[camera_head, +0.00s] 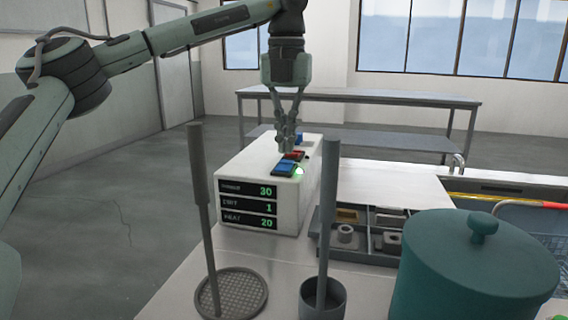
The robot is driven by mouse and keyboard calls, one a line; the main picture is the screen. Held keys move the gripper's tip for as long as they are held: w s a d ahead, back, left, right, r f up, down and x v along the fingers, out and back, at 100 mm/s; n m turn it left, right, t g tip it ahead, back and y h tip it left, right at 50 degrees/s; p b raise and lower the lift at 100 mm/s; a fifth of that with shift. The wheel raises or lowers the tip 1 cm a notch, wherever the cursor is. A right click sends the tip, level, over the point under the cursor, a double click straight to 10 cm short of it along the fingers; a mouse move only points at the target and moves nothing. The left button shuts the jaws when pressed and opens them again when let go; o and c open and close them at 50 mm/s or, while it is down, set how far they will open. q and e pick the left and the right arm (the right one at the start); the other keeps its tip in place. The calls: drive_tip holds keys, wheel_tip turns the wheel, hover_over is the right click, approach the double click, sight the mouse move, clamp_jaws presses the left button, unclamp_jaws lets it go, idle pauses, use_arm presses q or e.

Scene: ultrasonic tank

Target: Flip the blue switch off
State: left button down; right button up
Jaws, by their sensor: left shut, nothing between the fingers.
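The blue switch (284,169) sits on the sloping top of a white control box (246,180), near its front edge, with a small green light glowing beside it. A red switch (294,155) is just behind it, and another blue part shows farther back on the box. My left gripper (287,148) points down over the box with its fingers shut and empty. Its tips are close above the blue and red switches; I cannot tell whether they touch. The box front has displays reading 30, 1 and 20. My right gripper is not in view.
A long-handled mesh disc (231,293) and a long-handled cup (323,300) stand in front of the box. A teal lidded pot (474,270) is at the front right. A tray of parts (366,240) and a basin with a wire basket (531,216) lie to the right.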

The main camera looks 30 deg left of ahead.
sight(286, 161)
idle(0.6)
use_arm(q)
drive_tip(key=shift+f+b, duration=0.7)
drive_tip(key=shift+f, duration=0.4)
idle(0.4)
drive_tip(key=shift+r, duration=0.1)
wheel_tip(286, 161, up, 3)
drive_tip(key=shift+f+p, duration=0.1)
drive_tip(key=shift+p, duration=1.15)
drive_tip(key=shift+r+p, duration=0.3)
drive_tip(key=shift+r, duration=1.75)
